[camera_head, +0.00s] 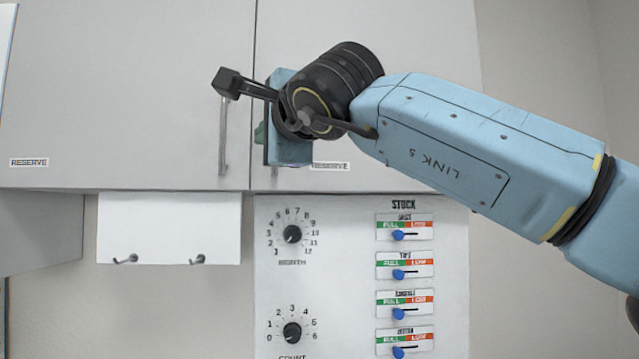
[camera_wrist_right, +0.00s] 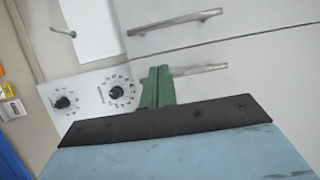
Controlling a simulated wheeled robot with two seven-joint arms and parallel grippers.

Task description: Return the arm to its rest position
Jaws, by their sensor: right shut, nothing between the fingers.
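My right arm (camera_head: 470,145) reaches in from the right across the front of the grey wall cabinet. Its right gripper (camera_head: 259,133) is mostly hidden behind the wrist, in front of the seam between the two doors. In the right wrist view the green fingers (camera_wrist_right: 158,86) are together, with nothing held. They overlap one bar handle (camera_wrist_right: 200,69) in the picture; I cannot tell whether they touch it. My left gripper is not in view.
The left cabinet door (camera_head: 120,80) and right door (camera_head: 430,60) look closed. The left door has a bar handle (camera_head: 223,135). Below are a white board with hooks (camera_head: 170,225) and a panel with dials and blue sliders (camera_head: 345,290). Bare wall (camera_head: 540,50) lies to the right.

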